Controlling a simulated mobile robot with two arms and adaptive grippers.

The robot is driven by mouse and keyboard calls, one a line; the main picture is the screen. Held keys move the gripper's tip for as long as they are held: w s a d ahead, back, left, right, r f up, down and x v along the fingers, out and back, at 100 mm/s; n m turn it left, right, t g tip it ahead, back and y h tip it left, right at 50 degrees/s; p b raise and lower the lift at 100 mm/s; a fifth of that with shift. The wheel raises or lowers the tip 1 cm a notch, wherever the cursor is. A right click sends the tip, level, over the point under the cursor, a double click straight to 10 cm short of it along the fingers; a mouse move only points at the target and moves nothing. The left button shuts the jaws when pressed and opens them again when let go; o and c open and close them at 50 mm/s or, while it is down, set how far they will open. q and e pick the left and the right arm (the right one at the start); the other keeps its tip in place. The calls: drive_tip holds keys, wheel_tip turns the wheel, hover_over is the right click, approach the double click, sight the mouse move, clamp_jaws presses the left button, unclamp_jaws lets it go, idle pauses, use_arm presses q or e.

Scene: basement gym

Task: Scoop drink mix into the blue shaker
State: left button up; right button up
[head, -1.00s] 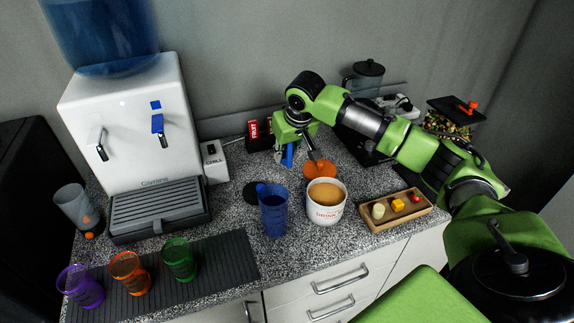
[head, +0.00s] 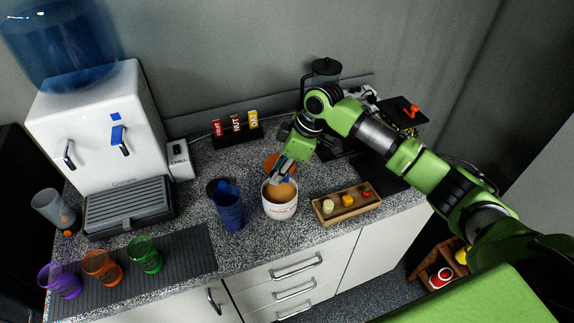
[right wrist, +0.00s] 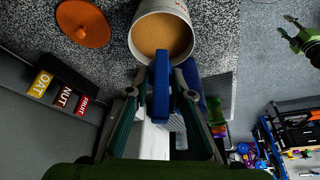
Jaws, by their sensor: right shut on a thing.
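The white tub (head: 279,210) of tan drink mix (head: 281,194) stands open on the speckled counter. The blue shaker (head: 230,211) stands upright and open just left of it. My right gripper (head: 282,173) is shut on a blue scoop, over the tub's back rim. The scoop (right wrist: 161,85) shows between the fingers in the right wrist view, overlapping the tub's rim; its bowl is hidden, so I cannot tell whether it is in the mix. My left gripper (right wrist: 287,26) is at the right wrist view's right edge, fingers apart and empty.
The orange lid (head: 278,163) lies behind the tub. A wooden tray (head: 346,204) with small fruit-like pieces is to its right. The water dispenser (head: 100,130) and purple, orange and green cups (head: 145,254) are left. A bar rack (head: 237,138) stands behind.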

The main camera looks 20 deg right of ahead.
drive_tip(key=shift+f+b, duration=1.55)
drive_tip(key=shift+b, duration=0.2)
drive_tip(key=shift+f+b, duration=0.8)
drive_tip(key=shift+f, duration=2.25)
drive_tip(key=shift+r, duration=0.15)
wheel_tip(320, 180, up, 9)
drive_tip(key=p, duration=0.8)
drive_tip(key=shift+p, duration=0.35)
drive_tip(key=shift+a, duration=0.1)
